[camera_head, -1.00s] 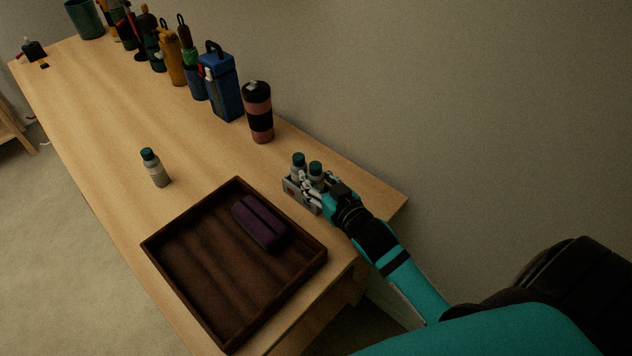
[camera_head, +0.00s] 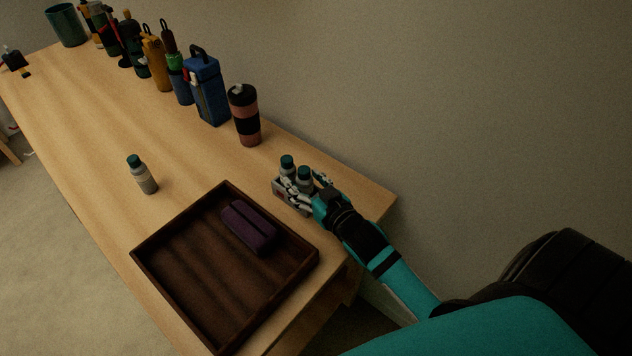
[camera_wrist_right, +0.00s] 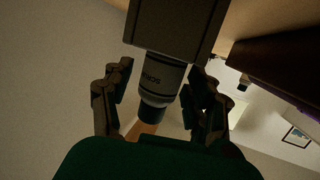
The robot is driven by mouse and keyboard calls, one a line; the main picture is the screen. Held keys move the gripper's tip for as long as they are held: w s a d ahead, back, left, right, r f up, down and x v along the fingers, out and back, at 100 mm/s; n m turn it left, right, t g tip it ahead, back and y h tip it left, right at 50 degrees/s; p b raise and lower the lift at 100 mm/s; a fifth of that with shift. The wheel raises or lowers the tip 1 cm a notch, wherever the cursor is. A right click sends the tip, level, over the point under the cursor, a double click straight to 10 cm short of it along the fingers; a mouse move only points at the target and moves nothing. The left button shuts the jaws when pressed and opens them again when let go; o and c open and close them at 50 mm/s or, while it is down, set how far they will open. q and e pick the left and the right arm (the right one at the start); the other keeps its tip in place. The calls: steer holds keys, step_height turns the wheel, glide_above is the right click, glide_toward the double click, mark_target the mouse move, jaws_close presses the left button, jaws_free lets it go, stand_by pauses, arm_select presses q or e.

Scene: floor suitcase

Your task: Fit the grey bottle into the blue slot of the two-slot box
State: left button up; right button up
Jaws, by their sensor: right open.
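The small grey two-slot box (camera_head: 279,192) stands near the right end of the table. Two grey bottles with teal caps, a rear one (camera_head: 287,166) and a front one (camera_head: 305,177), stand upright in it side by side. The slot colours are hidden. My right gripper (camera_head: 306,187) is open at the front bottle. In the right wrist view its fingers stand apart on both sides of that bottle (camera_wrist_right: 160,78), which sticks out of the box (camera_wrist_right: 175,28); gaps show beside the bottle. Another grey bottle (camera_head: 143,177) stands alone on the table. My left gripper is not in view.
A dark brown tray (camera_head: 172,290) with a purple case (camera_head: 248,228) lies in front of the box. The table's left middle is clear.

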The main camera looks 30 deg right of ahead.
steer(key=s+r, duration=0.2)
steer(key=s, duration=0.9)
steer(key=shift+s+d+r, duration=0.15)
steer(key=shift+s+d, duration=0.05)
steer(key=shift+s, duration=0.1)
